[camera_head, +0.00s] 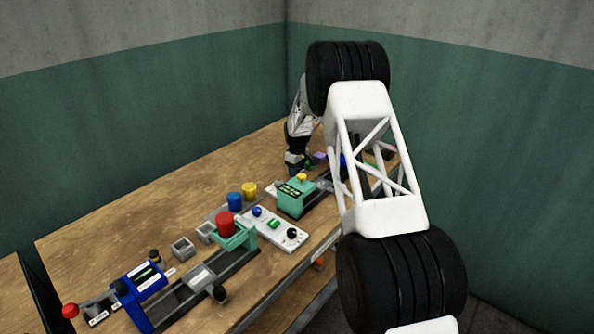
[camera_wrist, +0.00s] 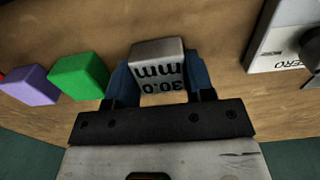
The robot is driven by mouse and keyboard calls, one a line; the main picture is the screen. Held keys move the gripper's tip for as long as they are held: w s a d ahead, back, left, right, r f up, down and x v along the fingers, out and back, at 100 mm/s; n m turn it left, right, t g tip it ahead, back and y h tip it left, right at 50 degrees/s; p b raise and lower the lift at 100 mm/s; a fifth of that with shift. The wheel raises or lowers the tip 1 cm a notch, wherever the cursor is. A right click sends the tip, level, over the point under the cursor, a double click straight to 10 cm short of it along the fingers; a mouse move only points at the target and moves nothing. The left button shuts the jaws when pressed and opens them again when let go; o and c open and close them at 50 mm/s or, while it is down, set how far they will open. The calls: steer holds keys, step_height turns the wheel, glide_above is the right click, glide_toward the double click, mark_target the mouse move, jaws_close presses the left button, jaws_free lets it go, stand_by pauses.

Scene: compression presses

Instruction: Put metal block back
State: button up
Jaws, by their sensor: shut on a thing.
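The metal block (camera_wrist: 158,68) is grey and marked "30.0 mm", with the print upside down in the wrist view. My gripper (camera_wrist: 160,78) is shut on it, with a blue finger on each side. I cannot tell whether the block touches the table or hangs just above it. In the head view my gripper (camera_head: 294,166) is at the far part of the workbench, and the metal block cannot be made out there.
A green block (camera_wrist: 79,76) and a purple block (camera_wrist: 32,85) stand left of the metal block, with a red piece at the edge. A grey-white device (camera_wrist: 282,40) is on the right. Presses and a control panel (camera_head: 272,229) fill the nearer workbench (camera_head: 95,225).

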steer(key=o, duration=1.1)
steer(key=shift+r, duration=0.1)
step_height(320, 180, up, 12)
steer(key=shift+r, duration=0.1)
stand_by(0.7)
